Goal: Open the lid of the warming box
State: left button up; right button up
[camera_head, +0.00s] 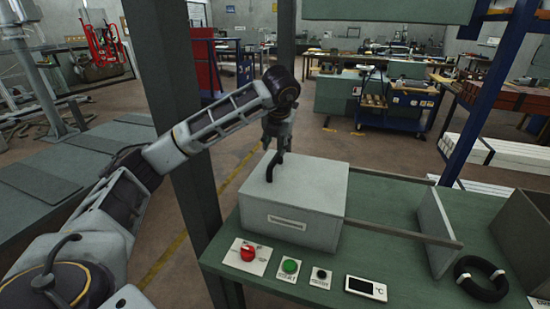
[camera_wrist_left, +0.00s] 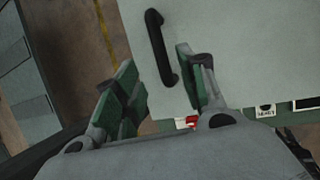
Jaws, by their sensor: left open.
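The warming box (camera_head: 292,222) is a light grey box on the green table, with its lid (camera_head: 315,180) closed on top. A black curved handle (camera_head: 272,167) stands on the left part of the lid; in the left wrist view the handle (camera_wrist_left: 162,47) lies above and between the fingertips' directions, nearer the right finger. My left gripper (camera_head: 279,150) points down over the handle. In the left wrist view my left gripper (camera_wrist_left: 160,80) is open, its green-padded fingers apart with nothing clearly held. Whether a finger touches the handle cannot be told. My right gripper is not in view.
On the green table (camera_head: 385,270) are a red knob (camera_head: 247,253), a green button (camera_head: 290,266), a black button (camera_head: 321,275), a display (camera_head: 366,287) and a black ring (camera_head: 481,279). Rails (camera_head: 400,235) and an upright plate (camera_head: 437,232) stand right of the box. A grey post (camera_head: 178,120) stands left.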

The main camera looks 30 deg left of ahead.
aim_at(275, 159)
pick_arm(q)
jog(key=shift+p+x, duration=0.4)
jog(key=shift+x, duration=3.8)
grip_shut()
